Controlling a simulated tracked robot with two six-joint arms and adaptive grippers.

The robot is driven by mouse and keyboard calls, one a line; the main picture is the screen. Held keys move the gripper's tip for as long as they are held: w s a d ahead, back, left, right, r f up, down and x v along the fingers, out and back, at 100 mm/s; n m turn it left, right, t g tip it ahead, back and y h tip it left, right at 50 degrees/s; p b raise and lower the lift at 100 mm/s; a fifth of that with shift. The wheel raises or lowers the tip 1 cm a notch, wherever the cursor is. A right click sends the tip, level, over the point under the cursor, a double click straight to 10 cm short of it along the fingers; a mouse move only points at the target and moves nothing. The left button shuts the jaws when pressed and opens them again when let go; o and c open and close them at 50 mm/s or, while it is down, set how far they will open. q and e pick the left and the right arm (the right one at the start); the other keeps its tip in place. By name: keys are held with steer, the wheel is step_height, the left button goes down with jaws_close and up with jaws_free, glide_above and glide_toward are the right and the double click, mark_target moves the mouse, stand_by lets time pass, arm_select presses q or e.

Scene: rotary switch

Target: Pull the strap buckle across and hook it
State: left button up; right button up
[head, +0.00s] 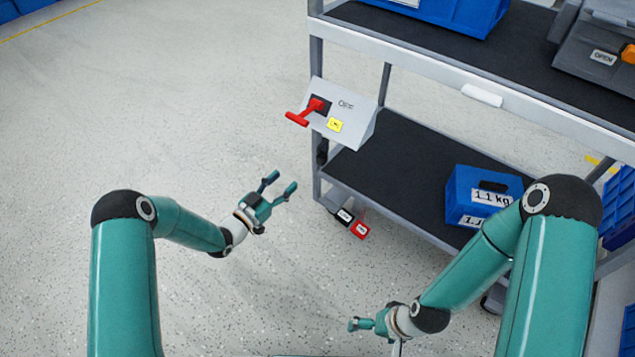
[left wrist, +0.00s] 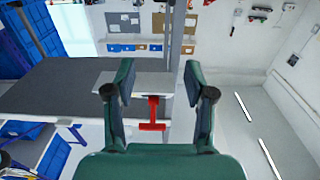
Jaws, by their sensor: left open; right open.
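No strap or buckle shows in either view. A pale grey switch box (head: 346,118) with a red T-shaped handle (head: 305,111), an "OFF" label and a yellow sticker is fixed at the shelf unit's left corner post. My left gripper (head: 280,183) is open and empty, below and left of the box, apart from it. In the left wrist view the red handle (left wrist: 152,114) shows between the spread fingers, beyond them. My right gripper (head: 356,324) is open, low in the head view near the bottom edge, seen side-on and far from the switch.
The lower shelf (head: 395,165) holds a blue box (head: 480,195) marked 1.1 kg. A red and black item (head: 352,222) is below the shelf's left corner. The upper shelf carries a blue bin (head: 455,12) and a grey case (head: 597,60). The floor (head: 150,110) on the left is clear.

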arm_select(q)
steer(key=b, duration=0.3)
glide_toward(319, 162)
steer(key=b+x, duration=0.5)
steer(key=x, duration=0.4)
steer(key=shift+b, duration=0.3)
steer(key=shift+w+d+r, duration=0.1)
steer(key=shift+w+d, duration=0.15)
steer(key=shift+w, duration=0.15)
arm_select(e)
step_height(319, 162, down, 11)
arm_select(q)
steer(key=shift+c, duration=0.3)
arm_select(e)
steer(key=shift+r, duration=0.1)
arm_select(q)
jaws_close()
